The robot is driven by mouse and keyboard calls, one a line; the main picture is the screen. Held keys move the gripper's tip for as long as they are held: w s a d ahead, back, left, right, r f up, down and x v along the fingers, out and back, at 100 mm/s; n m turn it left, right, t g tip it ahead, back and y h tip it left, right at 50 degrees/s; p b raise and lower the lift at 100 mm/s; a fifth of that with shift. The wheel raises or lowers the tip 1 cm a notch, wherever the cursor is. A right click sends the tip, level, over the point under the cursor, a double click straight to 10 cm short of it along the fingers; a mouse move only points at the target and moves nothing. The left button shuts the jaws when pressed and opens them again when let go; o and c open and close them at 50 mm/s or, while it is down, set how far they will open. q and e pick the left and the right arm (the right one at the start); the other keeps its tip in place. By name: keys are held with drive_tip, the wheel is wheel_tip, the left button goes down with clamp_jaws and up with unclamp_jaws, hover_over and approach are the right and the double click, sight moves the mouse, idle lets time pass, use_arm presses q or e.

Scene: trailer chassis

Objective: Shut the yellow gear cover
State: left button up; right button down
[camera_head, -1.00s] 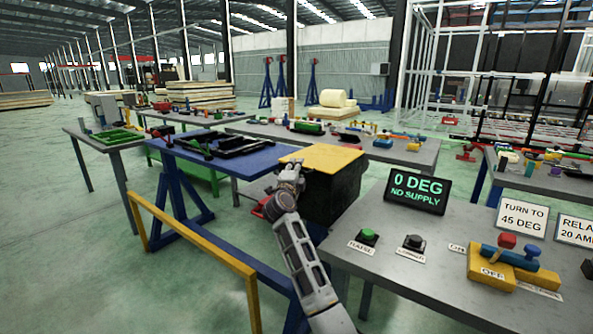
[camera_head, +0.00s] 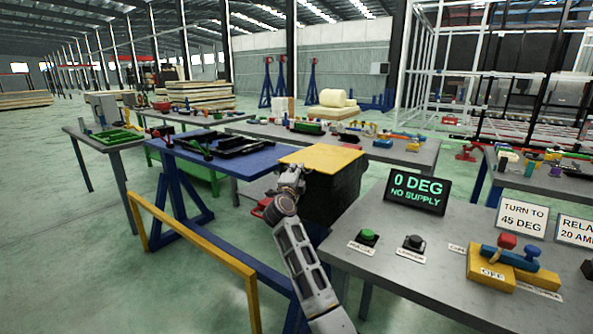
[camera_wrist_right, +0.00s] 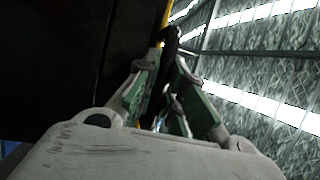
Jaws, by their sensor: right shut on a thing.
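The yellow gear cover (camera_head: 322,157) lies as a nearly flat panel on top of a black box (camera_head: 335,196) in the head view. I cannot tell whether it is fully seated. My right gripper (camera_head: 291,172) is at the cover's near left edge, against the box. In the right wrist view, the green-padded fingers of this gripper (camera_wrist_right: 164,75) are closed around a dark handle-like piece (camera_wrist_right: 171,37) beside a thin yellow edge of the cover (camera_wrist_right: 164,18). The fingers hide part of that piece. My left gripper is not in view.
A grey table (camera_head: 390,270) on the right carries a display reading "0 DEG NO SUPPLY" (camera_head: 418,193), a green button (camera_head: 368,235), a black button (camera_head: 413,242) and a yellow valve block (camera_head: 492,268). A yellow rail (camera_head: 190,238) and blue table (camera_head: 225,153) stand left of my arm.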

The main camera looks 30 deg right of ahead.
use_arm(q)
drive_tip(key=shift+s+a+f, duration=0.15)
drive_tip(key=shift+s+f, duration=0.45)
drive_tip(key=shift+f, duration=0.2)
use_arm(e)
drive_tip(key=shift+a+f, duration=0.15)
drive_tip(key=shift+f, duration=0.75)
drive_tip(key=c, duration=1.6)
unclamp_jaws()
drive_tip(key=shift+s, duration=0.1)
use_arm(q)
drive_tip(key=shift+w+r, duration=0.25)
use_arm(e)
drive_tip(key=shift+o, duration=0.5)
drive_tip(key=shift+r, duration=0.2)
drive_tip(key=v, duration=1.2)
drive_tip(key=shift+f, duration=0.15)
drive_tip(key=shift+t, duration=0.3)
